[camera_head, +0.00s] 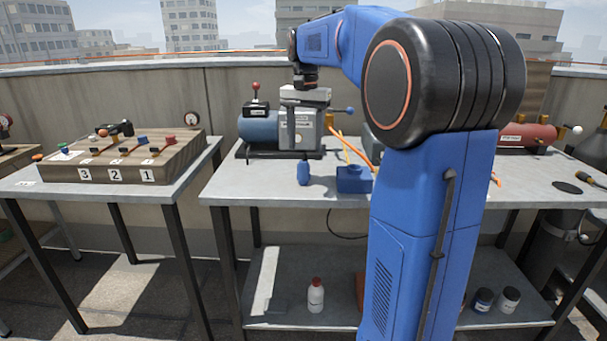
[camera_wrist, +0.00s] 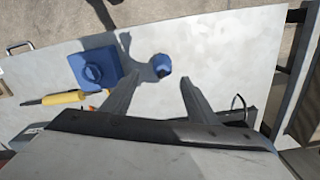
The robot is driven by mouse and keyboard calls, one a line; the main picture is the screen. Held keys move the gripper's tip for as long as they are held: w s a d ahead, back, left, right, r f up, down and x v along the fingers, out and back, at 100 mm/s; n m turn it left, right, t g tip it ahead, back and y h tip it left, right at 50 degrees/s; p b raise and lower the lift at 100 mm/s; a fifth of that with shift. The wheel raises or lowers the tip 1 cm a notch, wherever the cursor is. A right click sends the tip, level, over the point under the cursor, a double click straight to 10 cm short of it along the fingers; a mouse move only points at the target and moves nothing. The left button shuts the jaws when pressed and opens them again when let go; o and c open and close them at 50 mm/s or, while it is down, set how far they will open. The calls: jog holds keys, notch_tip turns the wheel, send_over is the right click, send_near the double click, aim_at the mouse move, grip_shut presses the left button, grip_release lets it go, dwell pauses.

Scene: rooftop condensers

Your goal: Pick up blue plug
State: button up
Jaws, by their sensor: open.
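The blue plug (camera_head: 303,172) is a small, rounded blue piece standing on the middle workbench, left of a squat blue block (camera_head: 354,180). In the wrist view the plug (camera_wrist: 161,66) shows from above, just beyond the fingertips and roughly centred between them. My gripper (camera_wrist: 158,79) is open, with its two grey fingers apart and nothing between them. In the head view its grey body hangs above the bench in front of the machine, and its fingers are hard to tell from it. The blue block (camera_wrist: 97,68) lies left of the plug, apart from it.
A machine with a blue tank (camera_head: 258,128) stands behind the plug. A yellow-handled tool (camera_wrist: 62,97) lies near the blue block. A wooden console (camera_head: 131,158) sits on the left table. A white bottle (camera_head: 316,296) stands on the lower shelf. Bench around the plug's front is clear.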

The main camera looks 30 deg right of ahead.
aim_at(303, 164)
jog(key=f, duration=1)
jog(key=shift+w+a, duration=0.2)
jog(key=shift+c, duration=0.3)
jog(key=c, duration=1.1)
jog(key=shift+r, duration=0.2)
